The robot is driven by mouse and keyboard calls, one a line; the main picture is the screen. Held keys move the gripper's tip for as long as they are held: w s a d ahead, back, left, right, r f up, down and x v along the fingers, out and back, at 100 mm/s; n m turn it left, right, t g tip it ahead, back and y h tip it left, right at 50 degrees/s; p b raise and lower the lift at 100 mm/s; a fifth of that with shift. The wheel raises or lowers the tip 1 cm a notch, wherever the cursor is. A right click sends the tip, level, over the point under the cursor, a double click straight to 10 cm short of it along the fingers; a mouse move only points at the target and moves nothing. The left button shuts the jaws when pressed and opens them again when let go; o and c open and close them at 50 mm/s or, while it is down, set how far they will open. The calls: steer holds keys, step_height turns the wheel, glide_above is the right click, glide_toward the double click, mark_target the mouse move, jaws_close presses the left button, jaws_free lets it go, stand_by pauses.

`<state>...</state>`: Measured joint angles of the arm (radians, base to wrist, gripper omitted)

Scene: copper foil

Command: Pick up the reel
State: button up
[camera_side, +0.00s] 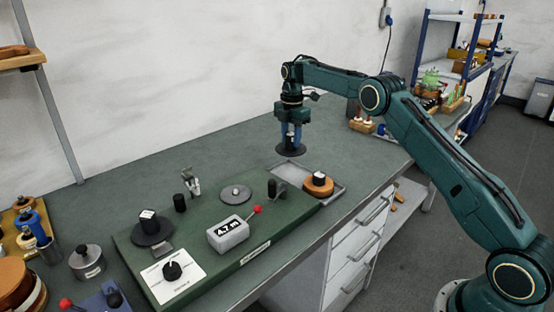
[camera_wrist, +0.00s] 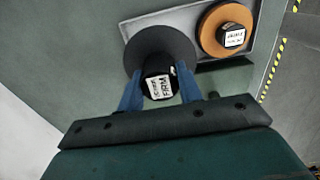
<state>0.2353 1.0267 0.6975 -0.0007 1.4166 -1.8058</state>
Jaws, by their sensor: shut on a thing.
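My gripper (camera_side: 290,133) points down over the bench behind the grey tray. Its two blue fingers are shut on the hub of a black reel (camera_side: 291,150). In the side view the reel's dark disc is level below the fingertips. I cannot tell for sure whether it touches the surface under it. A copper-orange reel (camera_side: 319,185) with a black labelled hub sits in the tray; it also shows in the wrist view (camera_wrist: 210,32).
The shallow grey tray (camera_side: 340,191) lies at the right end of a green board (camera_side: 140,248). The board carries another black reel (camera_side: 151,231), a grey disc, a "4.7 M" display (camera_side: 229,234), a red-knobbed lever and a dial.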

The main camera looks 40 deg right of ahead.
steer(key=shift+r, duration=0.35)
stand_by(0.3)
steer(key=w+a+n, duration=0.1)
steer(key=a+n, duration=0.2)
steer(key=a, duration=0.8)
steer(key=n, duration=0.3)
glide_above(235, 190)
steer(key=shift+f, duration=0.1)
steer(key=shift+d+f, duration=0.1)
steer(key=shift+f, duration=1.35)
steer(key=shift+f, duration=1.45)
stand_by(0.5)
